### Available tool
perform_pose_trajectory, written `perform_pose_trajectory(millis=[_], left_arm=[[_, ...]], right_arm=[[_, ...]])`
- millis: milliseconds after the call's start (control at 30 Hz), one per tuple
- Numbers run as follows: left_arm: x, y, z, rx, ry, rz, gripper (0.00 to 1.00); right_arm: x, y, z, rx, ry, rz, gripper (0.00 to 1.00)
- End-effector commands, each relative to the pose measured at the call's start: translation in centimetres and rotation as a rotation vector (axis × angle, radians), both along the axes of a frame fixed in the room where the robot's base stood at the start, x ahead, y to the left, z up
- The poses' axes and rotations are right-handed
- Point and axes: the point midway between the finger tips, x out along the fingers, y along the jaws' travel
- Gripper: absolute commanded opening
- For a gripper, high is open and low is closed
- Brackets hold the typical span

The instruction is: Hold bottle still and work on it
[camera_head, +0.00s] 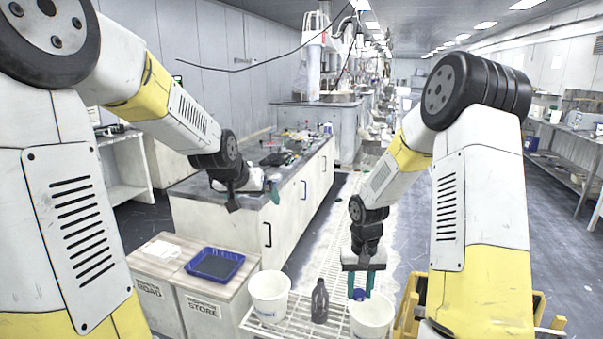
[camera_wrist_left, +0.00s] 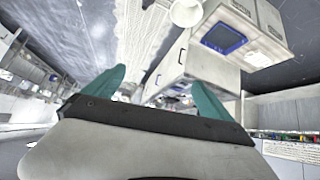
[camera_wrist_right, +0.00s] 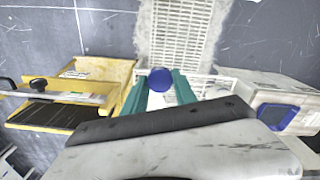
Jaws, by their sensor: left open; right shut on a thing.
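A dark grey bottle (camera_head: 320,302) stands upright on a white wire rack between two white buckets. My right gripper (camera_head: 360,283) points down just right of the bottle, over the right bucket (camera_head: 371,318). It is shut on a round blue thing (camera_head: 359,294), which looks like a cap; the same blue thing shows between the teal fingers in the right wrist view (camera_wrist_right: 159,80). Whether anything hangs below it is hidden. My left gripper (camera_head: 273,187) is open and empty, held in the air near the long bench, away from the bottle; its spread fingers show in the left wrist view (camera_wrist_left: 157,92).
The left bucket (camera_head: 269,297) stands left of the bottle on the rack (camera_head: 290,328). A blue tray (camera_head: 215,264) sits on the cabinets at left. A long bench (camera_head: 268,200) with clutter lies behind. A yellow cart (camera_wrist_right: 105,72) stands beside the rack.

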Motion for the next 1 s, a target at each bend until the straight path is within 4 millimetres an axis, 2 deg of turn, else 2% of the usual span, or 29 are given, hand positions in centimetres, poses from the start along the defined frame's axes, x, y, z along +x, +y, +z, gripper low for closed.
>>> perform_pose_trajectory(millis=[33,100,267,400,600,700,800,1000], left_arm=[[-2.0,0.3,1.3,-0.005,0.007,0.004,0.95],[-4.6,0.6,2.4,-0.009,0.028,0.008,0.95],[-10.9,1.1,4.3,-0.024,0.077,0.018,0.95],[-16.6,1.5,5.1,-0.037,0.119,0.023,0.95],[-23.2,1.7,5.0,-0.054,0.173,0.025,0.95],[-25.4,1.7,4.8,-0.058,0.192,0.026,0.95],[-26.7,1.7,4.6,-0.061,0.203,0.026,0.95],[-27.5,1.7,4.4,-0.063,0.212,0.026,0.95]], right_arm=[[0.0,0.0,0.0,0.000,0.000,0.000,0.00],[0.0,0.0,0.0,0.000,0.000,0.000,0.00],[0.0,0.0,0.0,0.000,0.000,0.000,0.00],[0.0,0.0,0.0,0.000,0.000,0.000,0.00],[0.0,0.0,0.0,0.000,0.000,0.000,0.00],[0.0,0.0,0.0,0.000,0.000,0.000,0.00],[0.0,0.0,0.0,0.000,0.000,0.000,0.00],[0.0,0.0,0.0,-0.001,0.000,0.001,0.00]])
